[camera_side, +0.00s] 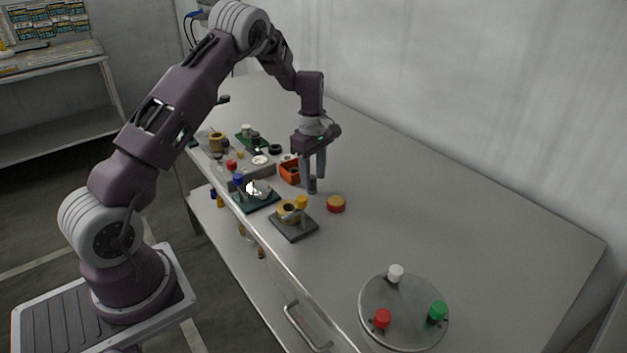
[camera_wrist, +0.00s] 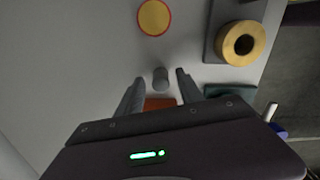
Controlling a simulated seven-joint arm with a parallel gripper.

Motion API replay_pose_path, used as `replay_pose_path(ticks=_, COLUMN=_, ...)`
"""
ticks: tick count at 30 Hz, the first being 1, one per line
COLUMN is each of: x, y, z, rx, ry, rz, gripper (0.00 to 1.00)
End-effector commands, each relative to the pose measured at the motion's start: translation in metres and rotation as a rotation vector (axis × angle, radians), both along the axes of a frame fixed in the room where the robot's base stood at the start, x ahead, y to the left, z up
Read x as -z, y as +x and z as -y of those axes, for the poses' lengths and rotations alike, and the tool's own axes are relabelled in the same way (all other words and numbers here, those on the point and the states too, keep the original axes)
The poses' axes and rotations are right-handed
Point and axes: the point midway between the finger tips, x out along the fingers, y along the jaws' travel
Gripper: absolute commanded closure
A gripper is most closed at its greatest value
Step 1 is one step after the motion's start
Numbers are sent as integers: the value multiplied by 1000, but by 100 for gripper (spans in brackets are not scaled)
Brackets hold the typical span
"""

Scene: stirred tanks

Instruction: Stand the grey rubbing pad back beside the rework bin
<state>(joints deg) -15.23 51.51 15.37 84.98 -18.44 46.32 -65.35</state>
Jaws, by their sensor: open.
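The grey rubbing pad (camera_side: 312,185) looks like a small grey cylinder standing on the bench top. In the wrist view the pad (camera_wrist: 160,80) lies between my two fingers, with a gap visible on each side. My gripper (camera_side: 314,180) is open and points down over the pad; it also shows in the wrist view (camera_wrist: 159,76). In the wrist view only a strip of the bin (camera_wrist: 160,103) shows above my gripper body.
A red and yellow round piece (camera_side: 336,204) lies close to the pad. A dark plate with a yellow ring (camera_side: 294,224) and a teal plate (camera_side: 257,199) are near the front edge. A turntable (camera_side: 403,312) carries three coloured knobs. The bench's right and back are clear.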

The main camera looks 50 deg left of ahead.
Motion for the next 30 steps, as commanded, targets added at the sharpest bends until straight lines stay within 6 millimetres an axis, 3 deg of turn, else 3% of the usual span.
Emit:
replay_pose_path(ticks=6, x=-62, y=1, z=-1, rx=2, ry=3, rz=5, gripper=56)
replay_pose_path(ticks=14, x=-103, y=-1, z=-1, rx=6, ry=1, rz=4, gripper=56)
replay_pose_path(ticks=17, x=-133, y=-10, z=15, rx=93, ry=-4, rz=41, gripper=56)
replay_pose_path(ticks=20, x=-186, y=-40, z=54, rx=321, ry=0, rz=122, gripper=56)
replay_pose_path(ticks=23, x=-235, y=-92, z=103, rx=635, ry=34, rz=215, gripper=56)
replay_pose_path(ticks=24, x=-249, y=-118, z=121, rx=772, ry=61, rz=250, gripper=56)
replay_pose_path(ticks=27, x=-268, y=-189, z=160, rx=1127, ry=162, rz=327, gripper=56)
replay_pose_path(ticks=30, x=-263, y=-251, z=183, rx=1433, ry=287, rz=366, gripper=56)
